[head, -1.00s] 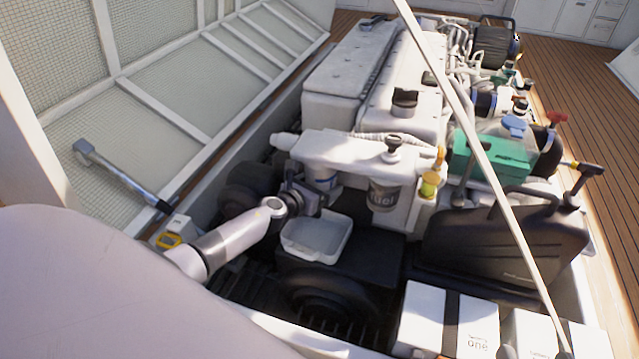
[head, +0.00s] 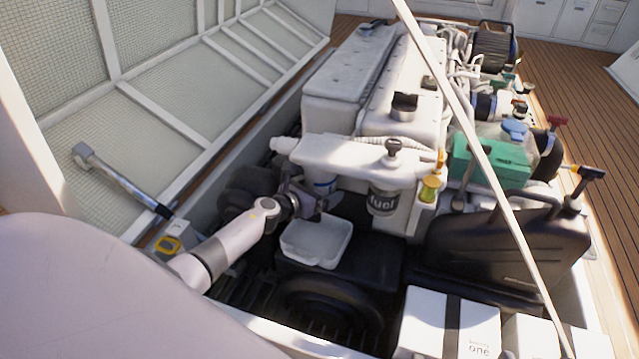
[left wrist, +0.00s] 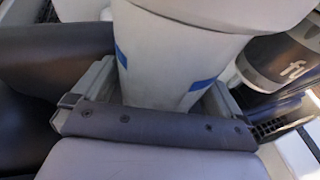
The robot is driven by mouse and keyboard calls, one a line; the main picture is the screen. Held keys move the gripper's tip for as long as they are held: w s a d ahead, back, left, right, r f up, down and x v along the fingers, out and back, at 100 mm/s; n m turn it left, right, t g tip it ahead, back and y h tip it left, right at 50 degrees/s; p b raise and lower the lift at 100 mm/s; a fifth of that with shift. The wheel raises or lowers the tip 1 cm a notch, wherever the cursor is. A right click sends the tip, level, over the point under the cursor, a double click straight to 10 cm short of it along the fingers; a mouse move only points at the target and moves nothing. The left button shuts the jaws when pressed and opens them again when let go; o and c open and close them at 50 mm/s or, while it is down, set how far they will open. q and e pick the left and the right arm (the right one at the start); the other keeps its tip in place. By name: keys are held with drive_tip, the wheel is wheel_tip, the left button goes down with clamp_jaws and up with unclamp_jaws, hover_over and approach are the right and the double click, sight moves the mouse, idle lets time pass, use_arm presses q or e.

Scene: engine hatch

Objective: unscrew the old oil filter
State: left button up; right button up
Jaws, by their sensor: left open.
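The old oil filter (head: 324,185) is a white cylinder with a blue band, hanging under the white engine housing. In the left wrist view the filter (left wrist: 165,65) fills the middle, with blue marks on its side. My left gripper (head: 316,200) is at the filter and partly covers it in the head view. In the left wrist view its open jaws (left wrist: 165,85) stand on either side of the filter. I cannot tell whether either finger touches it. My right gripper is in neither view.
A white tray (head: 316,258) sits on a black block below the filter. A black jerrycan (head: 505,245) and white boxes (head: 450,330) stand further right. A diagonal pole (head: 475,140) crosses the foreground.

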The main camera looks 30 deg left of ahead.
use_arm(q)
drive_tip(key=shift+d+r+n+y+p, duration=0.15)
drive_tip(key=shift+r+n+y+p, duration=0.05)
drive_tip(key=shift+n+y+p, duration=0.5)
drive_tip(key=shift+f+n+y+p, duration=0.15)
drive_tip(key=shift+n+y+p, duration=0.2)
drive_tip(key=shift+n+y, duration=0.5)
drive_tip(key=shift+d+n+y+p, duration=0.1)
drive_tip(key=shift+n+y+p, duration=0.4)
drive_tip(key=shift+y, duration=0.65)
drive_tip(key=shift+n+g+y, duration=0.4)
drive_tip(key=shift+n+y, duration=0.35)
drive_tip(key=shift+y, duration=0.05)
drive_tip(key=shift+w+f+n+g+y+b, duration=0.15)
drive_tip(key=shift+n+g+y+b, duration=0.35)
drive_tip(key=shift+n+y, duration=0.8)
drive_tip(key=shift+y, duration=0.2)
